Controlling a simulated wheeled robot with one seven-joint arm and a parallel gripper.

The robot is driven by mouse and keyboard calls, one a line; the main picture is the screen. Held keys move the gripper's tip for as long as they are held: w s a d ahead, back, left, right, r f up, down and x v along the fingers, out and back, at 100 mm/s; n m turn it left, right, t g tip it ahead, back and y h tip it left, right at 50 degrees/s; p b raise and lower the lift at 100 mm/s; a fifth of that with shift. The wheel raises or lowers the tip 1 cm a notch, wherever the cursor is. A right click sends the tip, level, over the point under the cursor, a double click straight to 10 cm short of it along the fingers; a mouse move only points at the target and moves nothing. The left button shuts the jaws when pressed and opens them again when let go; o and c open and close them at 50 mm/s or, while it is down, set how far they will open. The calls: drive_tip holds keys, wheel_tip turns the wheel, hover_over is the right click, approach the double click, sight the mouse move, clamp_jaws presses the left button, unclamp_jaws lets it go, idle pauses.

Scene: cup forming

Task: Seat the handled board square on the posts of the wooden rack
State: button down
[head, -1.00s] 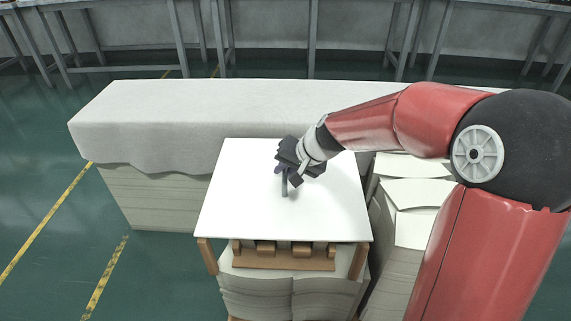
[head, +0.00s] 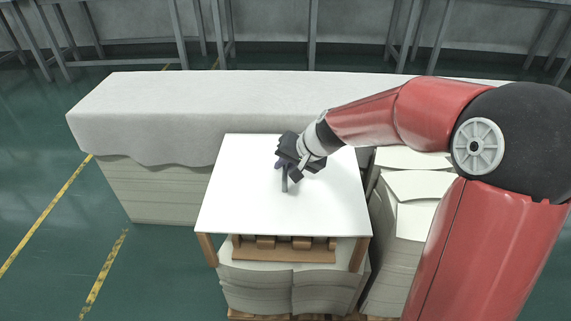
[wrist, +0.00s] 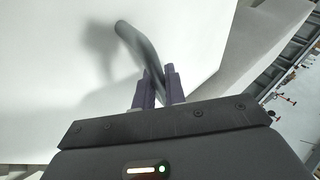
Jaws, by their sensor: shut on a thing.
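The white handled board (head: 240,205) lies over the wooden rack, whose posts (head: 206,248) show below its two front corners. In the head view the board looks about level and roughly lined up with the posts. Whether it touches all the posts cannot be told, and the rear posts are hidden under it. My gripper (head: 284,168) is above the board's middle, shut on its dark handle. In the wrist view the gripper's fingers (wrist: 158,88) close around the curved grey handle (wrist: 140,45), with the white board (wrist: 50,75) behind.
A brown wooden piece with blocks (head: 285,253) sits under the board's front edge, over stacked pale sheets (head: 255,290). More sheet stacks (head: 415,215) stand close on the right. A long cloth-covered stack (head: 150,110) lies behind. Green floor at left is clear.

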drive_tip(key=shift+f, duration=0.15)
drive_tip(key=c, duration=1.4)
unclamp_jaws()
drive_tip(key=shift+o, duration=0.2)
drive_tip(key=shift+f, duration=0.1)
drive_tip(key=shift+v, duration=3.95)
drive_tip(key=shift+a, duration=0.1)
